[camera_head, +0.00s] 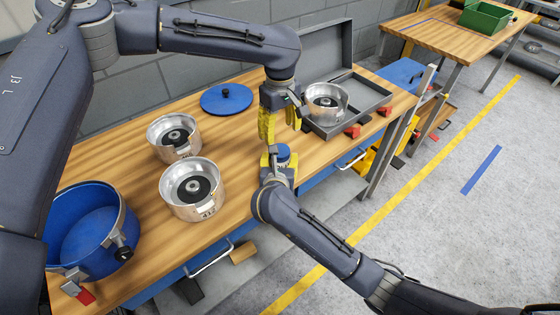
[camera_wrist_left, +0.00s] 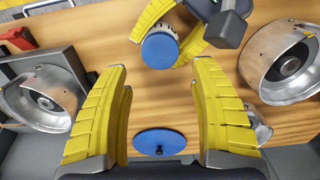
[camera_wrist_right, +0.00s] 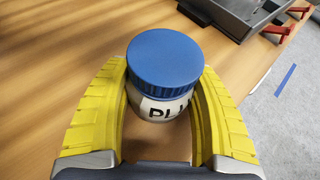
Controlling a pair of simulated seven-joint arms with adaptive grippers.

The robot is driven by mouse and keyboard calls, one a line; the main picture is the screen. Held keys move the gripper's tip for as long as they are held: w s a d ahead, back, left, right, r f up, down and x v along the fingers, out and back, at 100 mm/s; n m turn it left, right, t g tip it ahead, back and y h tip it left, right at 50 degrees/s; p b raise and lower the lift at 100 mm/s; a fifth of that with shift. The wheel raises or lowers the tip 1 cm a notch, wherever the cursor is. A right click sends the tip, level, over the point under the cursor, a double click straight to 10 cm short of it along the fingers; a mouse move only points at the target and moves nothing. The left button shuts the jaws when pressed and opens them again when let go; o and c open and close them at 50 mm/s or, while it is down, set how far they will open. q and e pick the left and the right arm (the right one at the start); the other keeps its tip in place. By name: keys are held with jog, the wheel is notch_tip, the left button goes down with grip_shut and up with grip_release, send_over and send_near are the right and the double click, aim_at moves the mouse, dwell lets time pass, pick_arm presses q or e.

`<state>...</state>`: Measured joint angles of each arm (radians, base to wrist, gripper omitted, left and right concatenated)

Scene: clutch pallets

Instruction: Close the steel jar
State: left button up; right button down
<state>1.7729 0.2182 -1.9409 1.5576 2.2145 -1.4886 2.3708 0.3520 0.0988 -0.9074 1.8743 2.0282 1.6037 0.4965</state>
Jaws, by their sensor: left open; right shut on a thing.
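A small pale jar with a ribbed blue cap (camera_head: 283,152) stands upright at the table's front edge; part of a dark label shows on its side. My right gripper (camera_head: 280,160) is shut around its body, and the right wrist view shows the yellow fingers on both sides of the jar (camera_wrist_right: 163,108). The cap (camera_wrist_right: 166,58) sits on top; I cannot tell if it is tight. My left gripper (camera_head: 278,132) points down above the jar, open and empty. In the left wrist view its fingers (camera_wrist_left: 157,115) are wide apart, with the cap (camera_wrist_left: 160,50) beyond them.
Two silver housings (camera_head: 174,138) (camera_head: 191,189) stand left of the jar. Another silver housing (camera_head: 325,102) sits in the open grey case (camera_head: 345,122) at right. A round blue lid with a black knob (camera_head: 226,98) lies behind. A blue pot (camera_head: 88,230) stands at the near left.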

aim_at(280, 150)
pick_arm(q)
jog(key=shift+f, duration=3.9)
